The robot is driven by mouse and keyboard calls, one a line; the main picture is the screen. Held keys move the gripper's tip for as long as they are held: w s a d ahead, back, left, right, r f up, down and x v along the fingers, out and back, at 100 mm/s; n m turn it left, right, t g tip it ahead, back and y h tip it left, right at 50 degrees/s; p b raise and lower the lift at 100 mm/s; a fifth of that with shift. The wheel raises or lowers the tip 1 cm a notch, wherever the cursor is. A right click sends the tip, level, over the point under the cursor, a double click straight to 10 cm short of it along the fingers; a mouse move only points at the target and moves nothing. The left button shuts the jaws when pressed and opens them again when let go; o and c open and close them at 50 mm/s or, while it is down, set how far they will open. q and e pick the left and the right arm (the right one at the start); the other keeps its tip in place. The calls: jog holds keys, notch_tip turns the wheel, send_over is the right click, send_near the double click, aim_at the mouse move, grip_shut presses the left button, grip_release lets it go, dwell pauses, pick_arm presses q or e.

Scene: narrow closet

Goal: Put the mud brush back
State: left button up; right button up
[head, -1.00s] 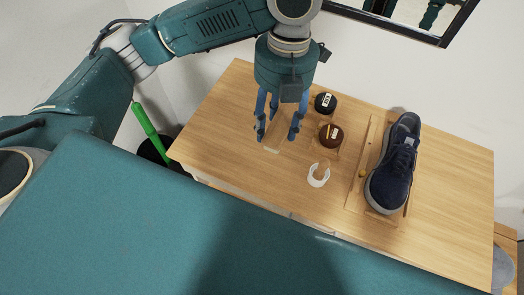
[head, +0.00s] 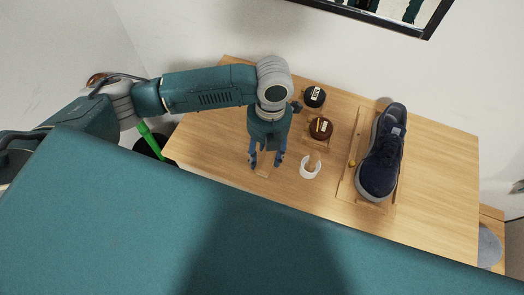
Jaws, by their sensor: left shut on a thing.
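My left gripper (head: 266,163) points down over the left part of the wooden table (head: 210,140). Its fingers are shut on a pale wooden thing (head: 264,168), which looks like the mud brush. The fingers hide part of it, and its bristles cannot be made out. I cannot tell whether it touches the tabletop. A small white ring-shaped holder (head: 304,174) with a light wooden piece in it stands to the right of the gripper. My right gripper is not in view.
A dark blue shoe (head: 382,160) lies on a wooden tray (head: 347,188) to the right. A black-lidded tin (head: 314,96) and a brown one (head: 321,128) stand behind the white holder. The table's right end is clear. A green handle (head: 151,139) rises from a dark bin at left.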

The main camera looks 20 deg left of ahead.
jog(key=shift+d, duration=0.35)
pick_arm(q)
jog(key=shift+f, duration=0.2)
jog(key=o, duration=1.2)
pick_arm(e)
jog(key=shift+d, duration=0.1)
pick_arm(q)
jog(key=shift+r, duration=0.2)
jog(key=shift+w+r, duration=0.15)
jog(key=shift+r, duration=0.15)
jog(key=r+b, duration=0.1)
jog(key=r, duration=0.2)
jog(key=w+r+b, duration=0.1)
jog(key=r, duration=0.3)
jog(key=r+b, duration=0.1)
jog(key=r, duration=0.3)
jog(key=shift+w+r, duration=0.15)
jog(key=shift+r, duration=0.05)
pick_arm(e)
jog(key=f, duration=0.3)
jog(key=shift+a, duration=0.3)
